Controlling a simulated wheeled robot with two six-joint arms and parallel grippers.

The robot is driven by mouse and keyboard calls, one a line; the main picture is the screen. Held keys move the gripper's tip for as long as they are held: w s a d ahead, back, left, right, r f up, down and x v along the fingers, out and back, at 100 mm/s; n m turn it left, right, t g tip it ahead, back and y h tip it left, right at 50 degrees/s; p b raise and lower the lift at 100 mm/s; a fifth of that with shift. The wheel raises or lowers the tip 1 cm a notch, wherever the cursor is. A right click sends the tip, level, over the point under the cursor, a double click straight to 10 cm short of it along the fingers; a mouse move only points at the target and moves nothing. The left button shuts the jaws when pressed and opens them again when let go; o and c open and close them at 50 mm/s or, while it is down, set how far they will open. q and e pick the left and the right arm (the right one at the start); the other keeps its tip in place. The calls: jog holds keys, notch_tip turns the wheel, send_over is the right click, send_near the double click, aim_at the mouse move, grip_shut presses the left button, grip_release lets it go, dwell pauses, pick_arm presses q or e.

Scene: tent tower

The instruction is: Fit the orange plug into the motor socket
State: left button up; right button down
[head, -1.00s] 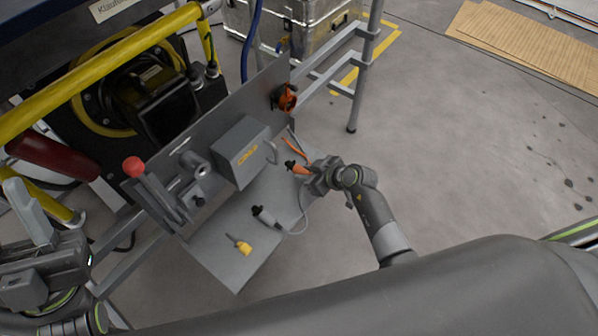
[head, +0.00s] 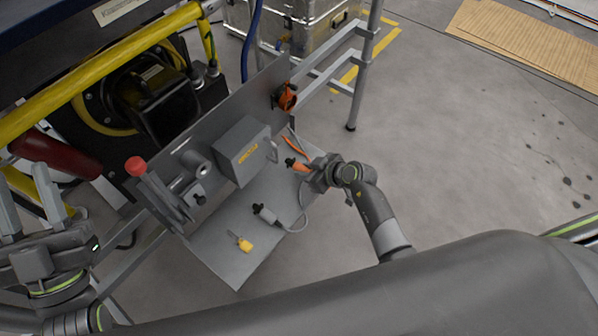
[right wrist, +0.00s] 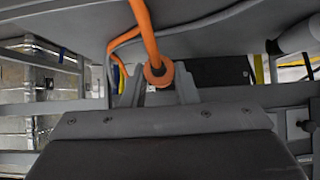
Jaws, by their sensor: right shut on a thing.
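The orange plug (head: 297,166) with a black tip is held in my right gripper (head: 312,172), just right of the grey box on the panel. In the right wrist view the plug (right wrist: 157,73) sits between the two fingers, its orange cable running upward. An orange and black round fitting (head: 287,97) is on the upper right of the panel, apart from the plug. It may be the motor socket; I cannot tell. My left gripper (head: 28,208) is at the far left, fingers apart and empty.
A grey box (head: 243,152) with a yellow label and a red-knobbed lever (head: 136,167) are on the panel (head: 255,92). A grey plug with cable (head: 266,214) and a yellow-tagged item (head: 242,243) lie on the shelf (head: 225,262). Metal rails (head: 358,85) stand at the right.

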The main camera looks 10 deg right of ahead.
jog(key=shift+r+p, duration=0.25)
jog(key=shift+p, duration=0.05)
jog(key=shift+r, duration=0.2)
jog(key=shift+r+p, duration=0.2)
jog(key=shift+p, duration=0.3)
pick_arm(q)
jog(key=w+a+f+n+g+y, duration=0.1)
jog(key=w+a+f+n+g, duration=0.1)
jog(key=f+g, duration=0.7)
jog(key=shift+w+f+n+g+y+p, duration=0.35)
jog(key=shift+w+f+n, duration=0.3)
jog(key=shift+f, duration=1.7)
pick_arm(e)
jog(key=shift+r, duration=0.15)
pick_arm(q)
jog(key=shift+w, duration=0.1)
